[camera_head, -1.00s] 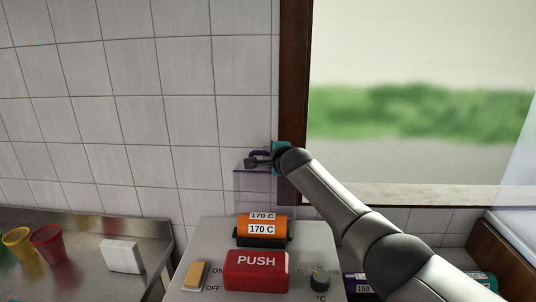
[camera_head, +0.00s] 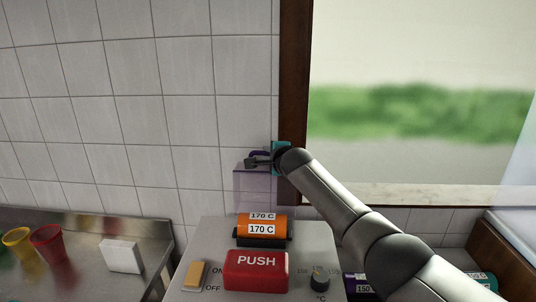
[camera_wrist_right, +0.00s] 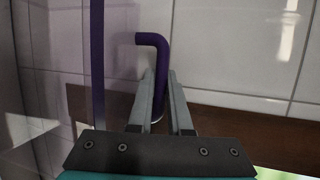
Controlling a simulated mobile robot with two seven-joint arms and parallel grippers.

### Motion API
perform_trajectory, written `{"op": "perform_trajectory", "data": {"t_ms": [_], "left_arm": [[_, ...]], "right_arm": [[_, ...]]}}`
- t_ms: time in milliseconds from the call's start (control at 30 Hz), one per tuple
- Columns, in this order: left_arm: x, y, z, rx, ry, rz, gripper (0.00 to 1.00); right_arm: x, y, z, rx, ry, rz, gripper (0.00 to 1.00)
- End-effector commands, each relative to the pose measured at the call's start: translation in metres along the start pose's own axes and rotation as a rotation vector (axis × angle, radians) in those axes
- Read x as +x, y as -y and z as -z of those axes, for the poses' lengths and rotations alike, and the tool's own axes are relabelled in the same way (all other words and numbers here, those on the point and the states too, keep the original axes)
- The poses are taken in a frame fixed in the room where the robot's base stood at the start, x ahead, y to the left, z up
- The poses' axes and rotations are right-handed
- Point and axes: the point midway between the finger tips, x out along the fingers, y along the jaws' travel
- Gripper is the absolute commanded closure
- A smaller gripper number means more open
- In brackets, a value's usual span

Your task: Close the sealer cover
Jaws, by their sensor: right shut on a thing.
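The sealer (camera_head: 210,240) is a grey machine at the bottom centre of the head view, with a red PUSH button (camera_head: 256,270) on its front. Its see-through purple cover (camera_head: 252,192) stands raised behind the orange roll. A dark purple handle sits at the cover's top; in the right wrist view the bent handle (camera_wrist_right: 158,42) rises between the fingers. My right gripper (camera_head: 252,162) is shut on this handle, and its fingers (camera_wrist_right: 160,95) also show in the wrist view. My left gripper is not in view.
An orange 170 C roll (camera_head: 262,230) sits on the sealer, with a yellow switch (camera_head: 195,275) and a dark knob (camera_head: 320,277) near the front. Left is a steel counter (camera_head: 75,222) with cups and a white block (camera_head: 121,256). A tiled wall and window frame stand close behind.

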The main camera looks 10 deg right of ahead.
Motion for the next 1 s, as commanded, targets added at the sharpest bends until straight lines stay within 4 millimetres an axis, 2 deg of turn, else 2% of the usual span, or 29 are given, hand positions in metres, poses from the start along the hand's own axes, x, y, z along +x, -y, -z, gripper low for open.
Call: {"op": "perform_trajectory", "data": {"t_ms": [567, 867, 1000], "left_arm": [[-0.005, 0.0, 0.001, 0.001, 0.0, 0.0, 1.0], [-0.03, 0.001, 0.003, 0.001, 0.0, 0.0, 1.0], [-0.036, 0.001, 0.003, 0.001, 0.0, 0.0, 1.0]], "right_arm": [[-0.003, 0.001, -0.001, 0.001, -0.001, -0.002, 1.0], [-0.022, 0.005, -0.009, 0.004, 0.002, -0.002, 1.0], [-0.035, 0.002, -0.013, -0.021, 0.003, 0.07, 1.0]]}}
